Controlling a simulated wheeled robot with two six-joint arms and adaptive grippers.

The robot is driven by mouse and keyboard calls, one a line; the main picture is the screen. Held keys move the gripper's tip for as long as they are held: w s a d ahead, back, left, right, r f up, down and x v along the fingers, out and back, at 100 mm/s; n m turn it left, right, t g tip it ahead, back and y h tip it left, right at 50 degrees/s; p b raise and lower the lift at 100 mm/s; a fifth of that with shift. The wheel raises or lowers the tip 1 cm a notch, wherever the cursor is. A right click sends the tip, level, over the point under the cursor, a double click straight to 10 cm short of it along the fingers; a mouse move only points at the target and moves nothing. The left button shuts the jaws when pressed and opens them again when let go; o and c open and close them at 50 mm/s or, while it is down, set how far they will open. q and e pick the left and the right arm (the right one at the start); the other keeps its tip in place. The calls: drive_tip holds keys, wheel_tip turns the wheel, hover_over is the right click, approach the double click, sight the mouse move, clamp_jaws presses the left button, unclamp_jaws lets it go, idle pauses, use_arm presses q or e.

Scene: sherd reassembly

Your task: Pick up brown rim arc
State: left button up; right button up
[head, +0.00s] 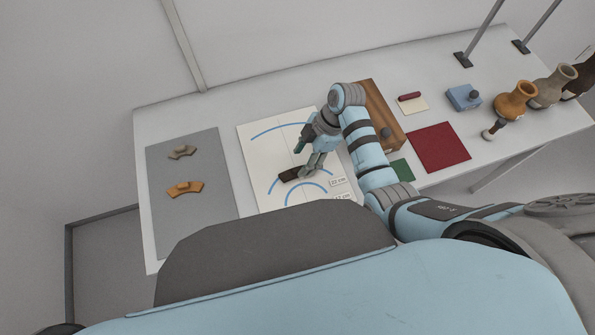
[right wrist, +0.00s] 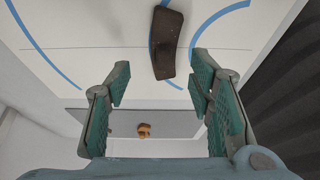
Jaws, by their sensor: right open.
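The brown rim arc (head: 289,174), a dark curved sherd, lies on the white sheet (head: 255,150) beside a printed blue arc. My right gripper (head: 313,168) is over the sheet, just right of the sherd, and covers part of it in the head view. In the right wrist view the brown rim arc (right wrist: 166,45) lies beyond the open fingertips (right wrist: 158,75), roughly between their lines. Nothing is between the fingers. My left gripper is not in view.
A grey mat (head: 215,220) at the left holds a grey-tan sherd (head: 180,153) and an orange sherd (head: 184,189). A wooden box (head: 381,112), a dark red mat (head: 440,147), a blue block (head: 463,98) and several vases stand to the right.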

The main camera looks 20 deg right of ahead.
sight(297, 169)
drive_tip(key=x, duration=0.3)
drive_tip(key=shift+s+a+f+b, duration=0.2)
drive_tip(key=shift+s+f+b, duration=0.05)
drive_tip(key=shift+s+b, duration=0.1)
drive_tip(key=shift+w+r, duration=0.1)
clamp_jaws()
drive_tip(key=shift+r, duration=0.1)
